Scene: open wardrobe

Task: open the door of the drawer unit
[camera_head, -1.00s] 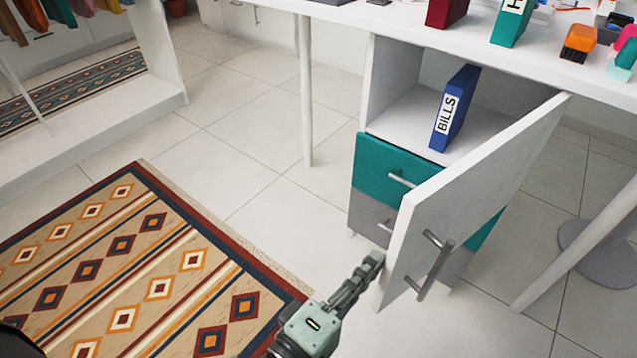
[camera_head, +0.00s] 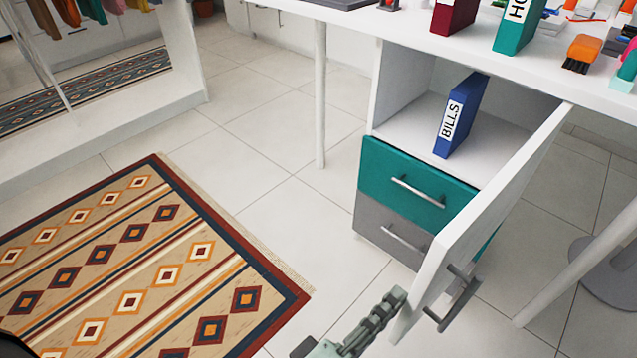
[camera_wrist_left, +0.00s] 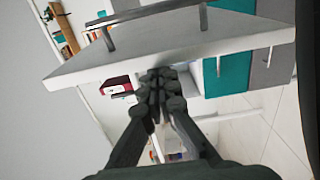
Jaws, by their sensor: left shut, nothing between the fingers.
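The white door (camera_head: 490,215) of the drawer unit stands open, swung out toward me, with a grey bar handle (camera_head: 456,298) on its outer face. Behind it are the open compartment and a teal drawer (camera_head: 410,185) above a grey drawer (camera_head: 390,236), both shut. My left gripper (camera_head: 398,296) is shut and empty beside the door's free edge, on its inner side. In the left wrist view the shut fingers (camera_wrist_left: 160,82) lie by the edge of the door (camera_wrist_left: 200,42), with the handle (camera_wrist_left: 150,14) beyond. I cannot tell if they touch it. My right gripper is not in view.
A blue "BILLS" binder (camera_head: 460,116) stands in the compartment. A desk leg (camera_head: 320,95) stands left of the unit. A patterned rug (camera_head: 130,260) covers the left floor; tiles between are clear.

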